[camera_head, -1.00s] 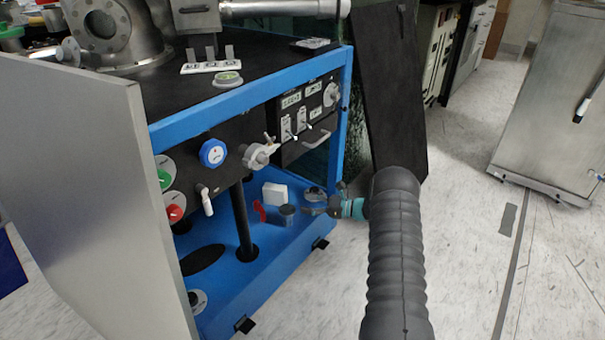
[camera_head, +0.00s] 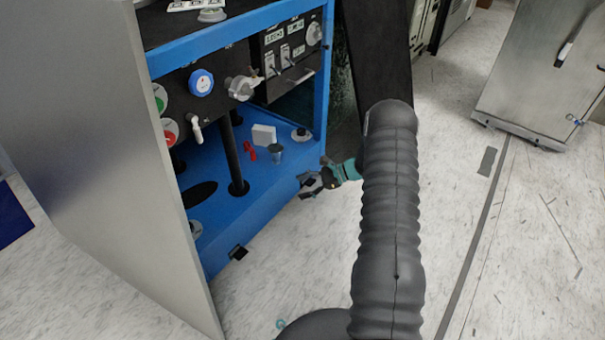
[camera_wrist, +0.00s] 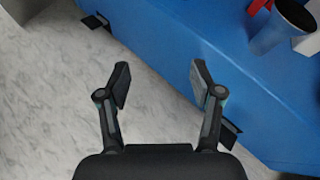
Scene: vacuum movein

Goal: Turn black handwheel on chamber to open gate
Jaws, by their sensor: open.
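My gripper (camera_head: 313,184) is small in the head view, just off the right end of the blue lower shelf. In the wrist view its two black fingers (camera_wrist: 160,78) are spread apart with nothing between them. Pale floor and the blue shelf side lie beyond the fingertips. The chamber and a black handwheel on it are not in either current view; the upper part of the cart is cut off at the top. The cart's front panel shows a blue round knob (camera_head: 201,82) and a grey knob (camera_head: 241,88), both up and left of my gripper.
A large grey panel (camera_head: 120,180) stands at the left. A metal cabinet (camera_head: 535,75) is at the upper right. Floor between is open.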

